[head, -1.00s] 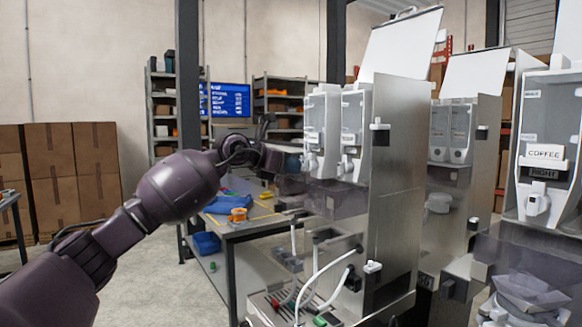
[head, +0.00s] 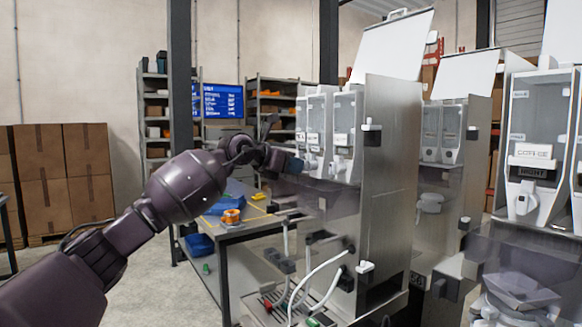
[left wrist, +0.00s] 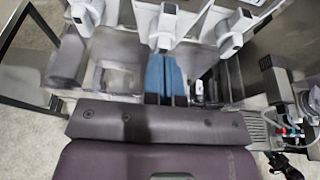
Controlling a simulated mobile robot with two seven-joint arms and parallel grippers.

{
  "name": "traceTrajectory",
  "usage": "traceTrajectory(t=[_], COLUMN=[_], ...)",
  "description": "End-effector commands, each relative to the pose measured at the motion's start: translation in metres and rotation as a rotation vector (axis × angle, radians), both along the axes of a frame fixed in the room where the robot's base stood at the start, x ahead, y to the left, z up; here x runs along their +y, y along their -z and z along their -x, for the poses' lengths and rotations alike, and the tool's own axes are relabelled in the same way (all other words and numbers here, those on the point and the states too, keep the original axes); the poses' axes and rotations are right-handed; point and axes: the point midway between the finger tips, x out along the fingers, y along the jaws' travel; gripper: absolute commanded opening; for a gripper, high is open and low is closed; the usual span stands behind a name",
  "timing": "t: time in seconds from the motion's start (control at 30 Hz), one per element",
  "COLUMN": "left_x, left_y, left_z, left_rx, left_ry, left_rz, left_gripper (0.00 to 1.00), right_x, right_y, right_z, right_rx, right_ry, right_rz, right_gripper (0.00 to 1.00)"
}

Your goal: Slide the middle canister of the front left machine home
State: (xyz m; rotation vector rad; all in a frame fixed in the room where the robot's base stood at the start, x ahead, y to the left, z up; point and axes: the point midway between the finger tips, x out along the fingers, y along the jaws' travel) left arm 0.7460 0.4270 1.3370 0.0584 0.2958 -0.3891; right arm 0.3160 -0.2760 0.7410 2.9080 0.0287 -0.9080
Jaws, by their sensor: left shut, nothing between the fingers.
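The front left machine (head: 390,170) has a row of white-framed, clear canisters with white spouts. Its middle canister (head: 316,112) stands between the far one (head: 301,115) and the near one (head: 344,125). In the left wrist view the middle canister's spout (left wrist: 166,27) is at top centre, with a spout on each side. My left gripper (head: 294,165) is in front of the canisters, low near their spouts. Its blue fingers (left wrist: 166,76) are together and empty, just below the middle spout in the picture; I cannot tell whether they touch it. My right gripper is not in view.
A workbench (head: 255,228) with an orange spool (head: 231,216) stands behind my left arm. White tubes (head: 318,275) hang low at the machine's front. More machines (head: 445,150) stand to the right. Open floor lies at left.

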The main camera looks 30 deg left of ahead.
Motion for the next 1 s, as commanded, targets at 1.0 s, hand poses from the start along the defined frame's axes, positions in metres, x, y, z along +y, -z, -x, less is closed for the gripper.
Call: traceTrajectory(t=[1.0], left_x=[-0.008], left_y=[-0.001], left_z=[-0.018], left_rx=[0.000], left_ry=[0.000], left_rz=[-0.001], left_gripper=[0.00], right_x=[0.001], right_y=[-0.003], right_z=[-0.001], right_rx=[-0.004], right_ry=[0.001], right_rz=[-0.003], right_gripper=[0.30])
